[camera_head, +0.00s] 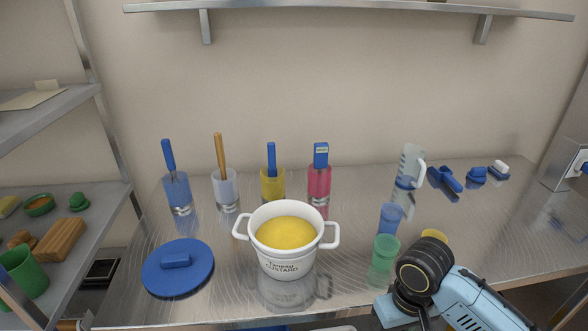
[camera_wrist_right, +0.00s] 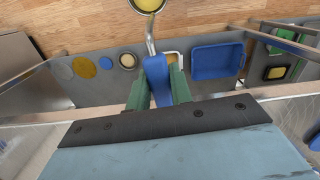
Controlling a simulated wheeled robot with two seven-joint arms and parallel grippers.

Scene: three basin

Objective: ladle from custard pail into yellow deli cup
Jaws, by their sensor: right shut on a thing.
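The white custard pail (camera_head: 281,262) stands upright at the middle of the steel counter, with yellow custard in it. The yellow deli cup (camera_head: 434,235) is at the right, mostly hidden behind my right arm; a green cup (camera_head: 384,254) and a blue cup (camera_head: 390,216) stand left of it. In the right wrist view my right gripper (camera_wrist_right: 158,85) is shut on the blue handle of the ladle (camera_wrist_right: 156,66). The ladle's bowl, at the top edge and partly cut off, shows yellow inside. The head view does not show the ladle. My left gripper is out of view.
A blue lid (camera_head: 178,268) lies left of the pail. Several holders with tools stand behind it, including a pink one (camera_head: 319,180). A clear jug (camera_head: 409,167) and blue items are at the back right. A blue tray (camera_wrist_right: 215,61) sits on a lower shelf.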

